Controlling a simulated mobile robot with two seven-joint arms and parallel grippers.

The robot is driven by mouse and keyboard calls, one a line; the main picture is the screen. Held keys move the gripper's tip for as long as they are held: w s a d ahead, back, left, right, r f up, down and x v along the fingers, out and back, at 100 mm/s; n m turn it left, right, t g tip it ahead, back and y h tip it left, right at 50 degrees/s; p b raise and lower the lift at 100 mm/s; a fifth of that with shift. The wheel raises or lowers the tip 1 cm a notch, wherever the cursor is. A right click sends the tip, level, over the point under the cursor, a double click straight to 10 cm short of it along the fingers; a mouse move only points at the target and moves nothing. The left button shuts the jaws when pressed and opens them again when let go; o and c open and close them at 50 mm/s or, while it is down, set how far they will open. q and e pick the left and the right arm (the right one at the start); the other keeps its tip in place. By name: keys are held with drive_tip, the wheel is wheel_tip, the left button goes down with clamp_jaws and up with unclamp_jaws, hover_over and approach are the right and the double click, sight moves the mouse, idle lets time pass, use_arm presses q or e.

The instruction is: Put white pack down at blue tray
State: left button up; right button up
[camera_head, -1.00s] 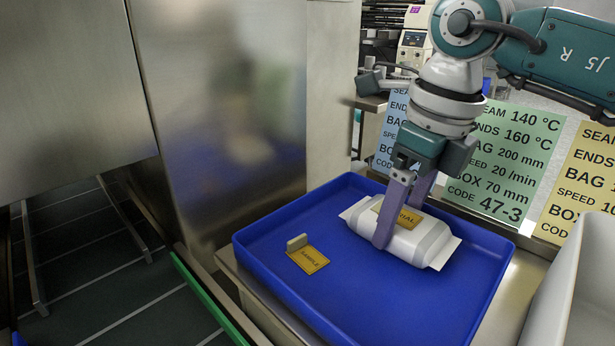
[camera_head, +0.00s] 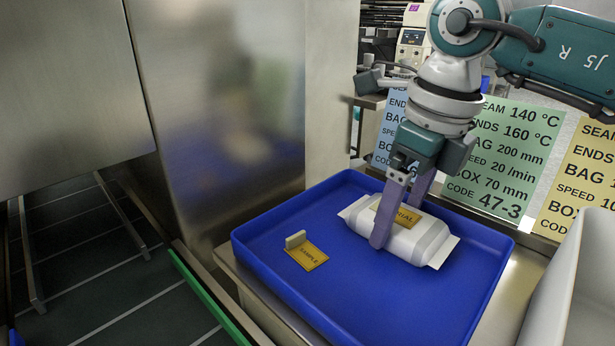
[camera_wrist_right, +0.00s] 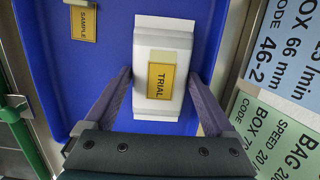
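The white pack (camera_head: 425,240) lies flat in the blue tray (camera_head: 275,262), on its right half. It has a tan label reading "TRIAL" on top. In the right wrist view the white pack (camera_wrist_right: 163,36) lies lengthwise between the fingers, on the blue tray (camera_wrist_right: 113,40). My right gripper (camera_head: 398,226) points down over the pack, one finger on each side. In the wrist view my right gripper (camera_wrist_right: 159,76) is open, with a narrow blue gap between the left finger and the pack. My left gripper is not in view.
A steel panel (camera_head: 225,100) rises behind left. A pale bin (camera_head: 580,285) is at right. Printed setting cards (camera_head: 505,150) stand behind the tray.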

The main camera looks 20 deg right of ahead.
drive_tip(key=shift+o, duration=0.6)
drive_tip(key=shift+r, duration=0.1)
wheel_tip(320, 180, up, 10)
drive_tip(key=s+p, duration=0.1)
drive_tip(key=shift+s+d, duration=0.2)
drive_tip(key=shift+d, duration=0.1)
